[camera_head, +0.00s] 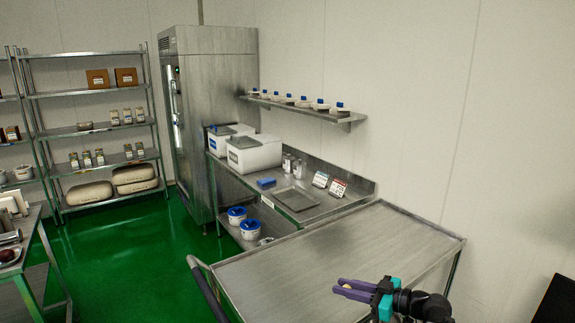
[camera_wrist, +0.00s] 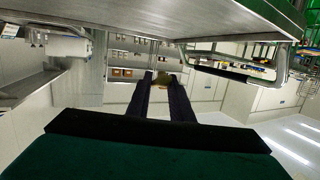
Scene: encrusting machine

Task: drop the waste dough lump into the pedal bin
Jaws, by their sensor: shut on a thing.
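My gripper (camera_head: 347,287) is at the lower right of the head view, over the bare steel cart top. Its purple fingers are shut on a small yellowish lump, the dough lump (camera_head: 346,286), which is mostly hidden between them. In the wrist view the brownish lump (camera_wrist: 163,79) sits between the tips of the two dark fingers. I cannot make out a pedal bin in either view.
The steel cart (camera_head: 330,255) with a push handle (camera_head: 207,290) fills the lower middle; its top is clear. Behind it are a steel bench (camera_head: 325,205) with white boxes, a wall shelf (camera_head: 310,107) and a tall fridge (camera_head: 215,110). A dark object (camera_head: 556,300) is cut off at right. Green floor lies open at left.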

